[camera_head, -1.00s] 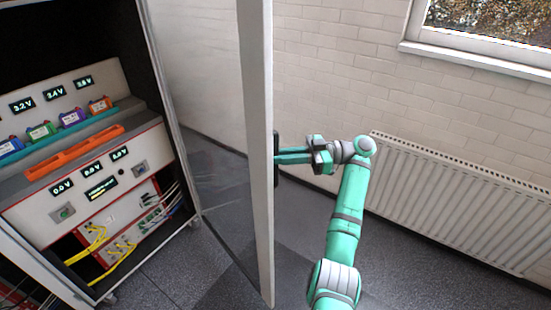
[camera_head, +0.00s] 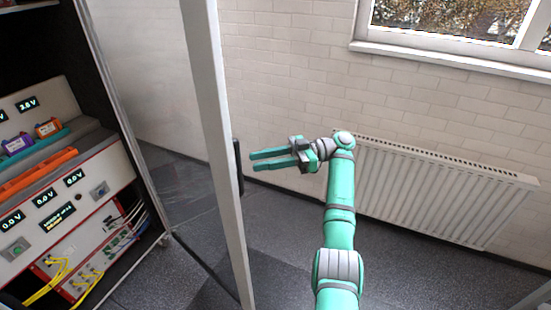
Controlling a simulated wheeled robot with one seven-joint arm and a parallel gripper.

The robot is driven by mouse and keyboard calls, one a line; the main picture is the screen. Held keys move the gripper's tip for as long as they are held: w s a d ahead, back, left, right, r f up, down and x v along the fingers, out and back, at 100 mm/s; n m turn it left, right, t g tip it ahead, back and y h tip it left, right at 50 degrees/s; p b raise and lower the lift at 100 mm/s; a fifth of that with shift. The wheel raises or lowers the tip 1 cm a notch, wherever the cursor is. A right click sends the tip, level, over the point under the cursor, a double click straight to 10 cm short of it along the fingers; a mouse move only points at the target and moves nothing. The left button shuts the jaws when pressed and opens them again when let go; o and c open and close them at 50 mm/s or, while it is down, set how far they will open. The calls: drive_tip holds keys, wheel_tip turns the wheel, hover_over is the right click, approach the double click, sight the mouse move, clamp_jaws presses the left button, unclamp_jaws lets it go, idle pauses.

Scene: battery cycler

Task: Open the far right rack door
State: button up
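The rack door (camera_head: 212,130) stands swung open, a glass panel in a light grey frame, seen nearly edge-on left of centre. Its dark handle (camera_head: 238,166) is on the right side of the frame. My gripper (camera_head: 252,161) is just right of the handle, with its two green fingers spread apart and pointing left. The fingertips appear clear of the handle, with a small gap, and nothing is between them. The open rack (camera_head: 110,120) is at the left, its inside exposed.
Battery modules (camera_head: 48,128), an orange bar (camera_head: 38,172), displays and yellow cables (camera_head: 50,283) fill the rack. A white radiator (camera_head: 430,190) stands along the brick wall at the right, behind my arm. Dark floor between door and radiator is clear.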

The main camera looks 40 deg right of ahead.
drive_tip(key=v, duration=0.4)
drive_tip(key=shift+d, duration=0.1)
drive_tip(key=shift+w, duration=0.1)
drive_tip(key=shift+c, duration=0.3)
